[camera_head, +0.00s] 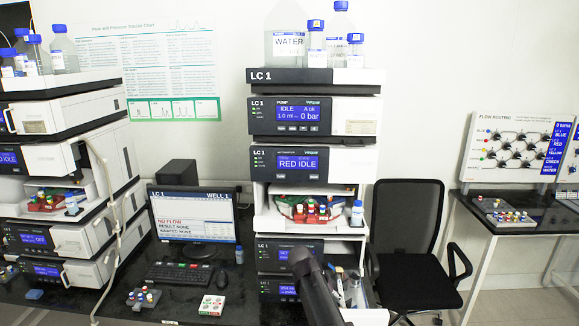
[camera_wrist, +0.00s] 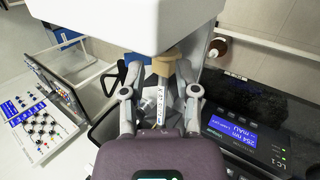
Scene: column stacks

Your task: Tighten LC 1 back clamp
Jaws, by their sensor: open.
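The LC 1 stack (camera_head: 315,120) stands mid-picture in the head view, with its lower modules partly behind my dark arm. In the wrist view, the LC 1 detector panel (camera_wrist: 240,132) is at the right, its blue screen lit. My gripper (camera_wrist: 160,68) is open beside the stack, its two fingers pointing up the picture under a white housing (camera_wrist: 130,22). A tan piece (camera_wrist: 166,62) lies at the fingertips, between them; I cannot tell whether they touch it. A white labelled strip (camera_wrist: 160,105) shows between the fingers. I cannot identify the back clamp for sure.
A black chair (camera_head: 412,235) stands right of the stack. The flow routing board (camera_head: 520,148) is on the table at far right and also shows in the wrist view (camera_wrist: 40,125). A monitor (camera_head: 193,215) and keyboard (camera_head: 180,273) are left of the stack.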

